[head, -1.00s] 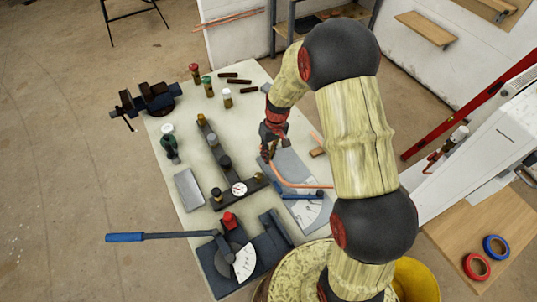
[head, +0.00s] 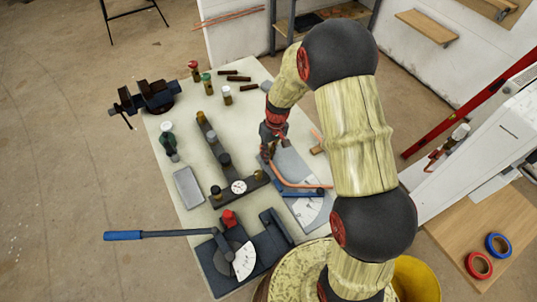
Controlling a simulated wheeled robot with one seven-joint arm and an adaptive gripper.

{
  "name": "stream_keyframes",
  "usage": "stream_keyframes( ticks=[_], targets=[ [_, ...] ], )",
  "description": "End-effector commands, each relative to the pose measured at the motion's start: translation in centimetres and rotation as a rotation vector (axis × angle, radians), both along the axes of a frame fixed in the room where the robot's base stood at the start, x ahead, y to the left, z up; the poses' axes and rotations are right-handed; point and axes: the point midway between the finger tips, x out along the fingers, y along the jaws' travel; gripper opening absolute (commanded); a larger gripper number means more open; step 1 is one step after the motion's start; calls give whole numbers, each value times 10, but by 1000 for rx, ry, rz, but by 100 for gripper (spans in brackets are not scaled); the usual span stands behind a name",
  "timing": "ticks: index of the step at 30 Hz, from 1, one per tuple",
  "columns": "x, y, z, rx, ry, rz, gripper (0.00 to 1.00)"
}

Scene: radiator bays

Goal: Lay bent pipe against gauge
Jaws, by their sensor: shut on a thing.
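My gripper (head: 269,153) is shut on the bent copper pipe (head: 290,184), near the end of its upper leg. The pipe lies over or just above the grey gauge plate (head: 291,163), with its bend towards the plate's left edge and its other leg running right. I cannot tell whether it touches the plate. The gauge has a white protractor scale (head: 312,211) at its lower end and a blue-handled arm (head: 305,193) across it. My arm hides part of the pipe's right end and the plate's right side.
A pipe bender (head: 236,258) with a long blue handle (head: 124,236) stands at the table's front. A dark fixture with a dial (head: 238,187) is left of the gauge. A vise (head: 150,97) is at the left edge. Small bottles (head: 207,85) stand at the back.

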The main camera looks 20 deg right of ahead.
Motion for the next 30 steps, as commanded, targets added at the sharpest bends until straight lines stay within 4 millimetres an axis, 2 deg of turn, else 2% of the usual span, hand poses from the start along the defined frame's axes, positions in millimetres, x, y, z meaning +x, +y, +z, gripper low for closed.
stream_keyframes(
  ticks=[14, 30],
  targets=[
    [0, 0, -1, -13, -2, 1, 0],
    [0, 0, -10, -13, -2, 1, 0]
  ],
)
